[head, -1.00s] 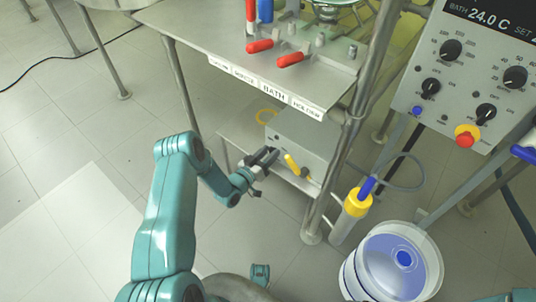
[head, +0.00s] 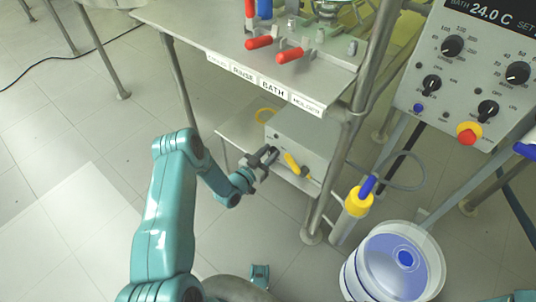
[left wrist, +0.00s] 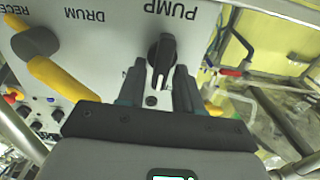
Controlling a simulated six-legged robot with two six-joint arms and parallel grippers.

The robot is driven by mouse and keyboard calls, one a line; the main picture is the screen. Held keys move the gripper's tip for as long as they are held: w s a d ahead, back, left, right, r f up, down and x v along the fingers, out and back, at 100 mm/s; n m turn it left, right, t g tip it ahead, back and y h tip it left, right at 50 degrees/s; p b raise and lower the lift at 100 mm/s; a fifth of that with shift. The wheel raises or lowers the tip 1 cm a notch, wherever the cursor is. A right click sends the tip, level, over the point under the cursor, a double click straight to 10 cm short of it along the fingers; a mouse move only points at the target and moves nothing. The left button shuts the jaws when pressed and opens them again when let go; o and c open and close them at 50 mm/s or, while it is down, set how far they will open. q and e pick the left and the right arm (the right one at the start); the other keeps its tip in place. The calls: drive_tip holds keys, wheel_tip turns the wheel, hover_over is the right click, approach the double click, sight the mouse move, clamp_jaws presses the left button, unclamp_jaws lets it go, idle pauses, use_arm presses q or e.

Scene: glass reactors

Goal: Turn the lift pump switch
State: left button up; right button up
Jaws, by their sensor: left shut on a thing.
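The lift pump switch (left wrist: 161,62) is a black knob with a pale line, under the PUMP label (left wrist: 172,10) in the left wrist view. It sits on the front of a grey box (head: 303,136) on the low shelf. My left gripper (head: 272,153) is at the left part of that front. In the left wrist view its two dark fingers (left wrist: 158,85) stand on either side of the knob and are shut on it. In the head view the gripper hides the knob.
A yellow lever (head: 291,163) is close beside my left gripper on the same box front. The upper bench edge (head: 230,72) with red-handled valves (head: 289,55) is above. A steel post, a yellow-collared tube (head: 359,200) and a bucket (head: 352,268) stand to the right.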

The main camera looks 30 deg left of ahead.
use_arm(q)
drive_tip(key=m, duration=0.2)
drive_tip(key=m+b, duration=0.1)
drive_tip(key=shift+d+f+m, duration=0.15)
drive_tip(key=shift+d+m, duration=0.1)
drive_tip(key=shift+m, duration=0.05)
drive_tip(key=shift+d+m+b, duration=0.15)
drive_tip(key=shift+m+b, duration=0.45)
drive_tip(key=shift+m, duration=1.2)
drive_tip(key=o, duration=0.7)
drive_tip(key=shift+s, duration=0.15)
drive_tip(key=s+p, duration=0.1)
drive_tip(key=s, duration=0.4)
drive_tip(key=s+p, duration=0.1)
drive_tip(key=s, duration=0.4)
drive_tip(key=s+a+p, duration=0.1)
drive_tip(key=s+p, duration=0.1)
drive_tip(key=s, duration=0.4)
drive_tip(key=shift+a, duration=0.1)
